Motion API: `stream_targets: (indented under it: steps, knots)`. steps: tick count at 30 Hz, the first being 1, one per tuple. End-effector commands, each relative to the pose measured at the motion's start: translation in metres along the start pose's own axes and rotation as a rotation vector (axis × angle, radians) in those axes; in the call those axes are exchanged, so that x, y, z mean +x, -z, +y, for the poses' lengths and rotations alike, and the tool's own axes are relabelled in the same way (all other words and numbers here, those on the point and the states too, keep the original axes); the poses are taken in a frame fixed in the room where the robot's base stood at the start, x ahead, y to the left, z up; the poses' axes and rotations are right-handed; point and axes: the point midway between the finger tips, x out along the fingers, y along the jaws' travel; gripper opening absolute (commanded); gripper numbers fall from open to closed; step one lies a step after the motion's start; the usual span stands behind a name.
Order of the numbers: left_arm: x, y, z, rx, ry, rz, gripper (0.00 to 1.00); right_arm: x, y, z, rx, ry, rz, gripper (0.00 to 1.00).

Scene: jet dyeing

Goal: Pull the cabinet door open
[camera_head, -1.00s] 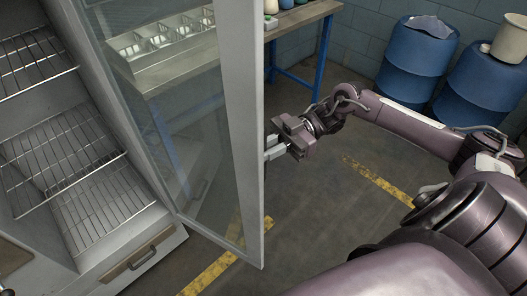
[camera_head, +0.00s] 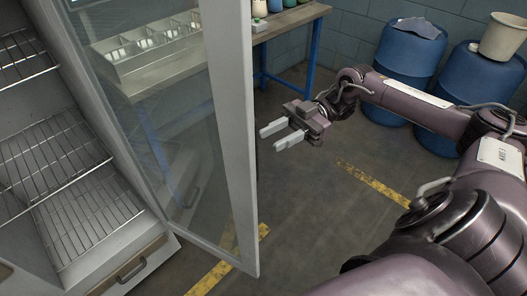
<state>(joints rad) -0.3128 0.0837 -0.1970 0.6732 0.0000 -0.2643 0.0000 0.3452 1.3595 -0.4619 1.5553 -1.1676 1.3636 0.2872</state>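The cabinet's glass door (camera_head: 236,150) stands swung wide open, with a pale grey frame and clear glass. The cabinet interior with wire shelves (camera_head: 50,150) is exposed at the left. My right gripper (camera_head: 278,136) is just right of the door's free edge, with a gap of floor showing between. Its two pale fingers are apart and nothing is between them. The door's handle cannot be seen. My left gripper is not in view.
A workbench with a metal tray of compartments (camera_head: 150,44) stands behind the door, partly seen through the glass. Blue drums (camera_head: 408,62) and a pale bucket (camera_head: 503,36) stand at the back right. The floor with yellow stripes (camera_head: 375,184) is clear.

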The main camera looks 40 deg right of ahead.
Motion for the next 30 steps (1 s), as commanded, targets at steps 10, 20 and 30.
stream_targets:
  steps: [10,20,30]
  knots:
    - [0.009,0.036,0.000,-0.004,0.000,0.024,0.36,-0.017,0.000,0.000,0.000,-0.004,0.000,0.34]
    - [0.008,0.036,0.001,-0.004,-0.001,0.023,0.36,-0.017,0.001,0.000,0.000,-0.003,0.001,0.34]
    - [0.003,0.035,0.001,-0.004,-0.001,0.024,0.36,-0.011,-0.028,0.019,-0.039,-0.062,-0.014,0.34]
